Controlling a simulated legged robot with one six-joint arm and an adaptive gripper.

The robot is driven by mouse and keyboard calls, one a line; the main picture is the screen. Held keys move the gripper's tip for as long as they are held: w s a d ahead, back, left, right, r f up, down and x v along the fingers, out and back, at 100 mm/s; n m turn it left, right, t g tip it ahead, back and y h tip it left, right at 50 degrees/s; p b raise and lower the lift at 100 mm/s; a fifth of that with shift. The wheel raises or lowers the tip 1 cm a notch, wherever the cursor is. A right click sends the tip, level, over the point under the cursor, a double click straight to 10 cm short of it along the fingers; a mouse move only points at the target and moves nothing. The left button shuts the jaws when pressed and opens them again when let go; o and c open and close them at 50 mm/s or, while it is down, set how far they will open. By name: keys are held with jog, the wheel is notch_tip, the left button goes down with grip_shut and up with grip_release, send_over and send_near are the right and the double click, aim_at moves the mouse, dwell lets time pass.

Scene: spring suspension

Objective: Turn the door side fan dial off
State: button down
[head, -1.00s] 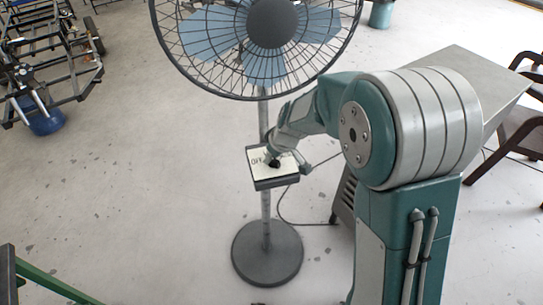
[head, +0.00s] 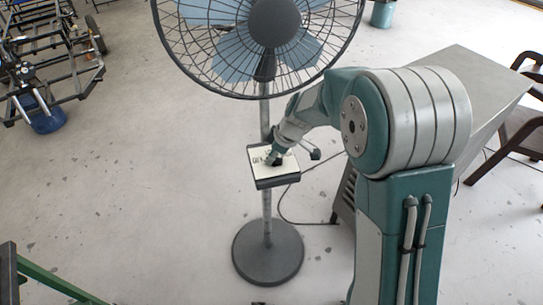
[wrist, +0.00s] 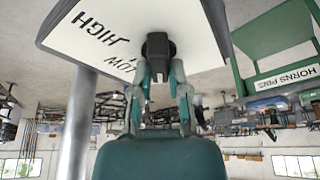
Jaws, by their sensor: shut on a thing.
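The pedestal fan (head: 268,25) stands ahead of me. Its control box (head: 275,180) sits partway up the pole, with a pale top plate. The dark dial (head: 277,160) is on that plate. In the wrist view the dial (wrist: 158,46) is a black knob, with HIGH and LOW printed to its left on the panel (wrist: 75,35). My gripper (head: 275,158) reaches the dial from the right; in the wrist view its fingers (wrist: 160,72) close on the knob from both sides. The fingers and wrist partly cover the lettering in the head view. I cannot tell which setting the dial points to.
The fan's round base (head: 268,252) stands on the floor. A grey cabinet (head: 465,85) is behind my arm at right, with a brown chair (head: 520,130) beyond. A metal frame cart (head: 50,60) is at upper left. Floor left of the fan is clear.

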jog(key=shift+f, duration=0.1)
jog(key=c, duration=0.6)
grip_release()
jog(key=shift+r, duration=0.2)
jog(key=v, duration=1.1)
jog(key=shift+d+r, duration=0.25)
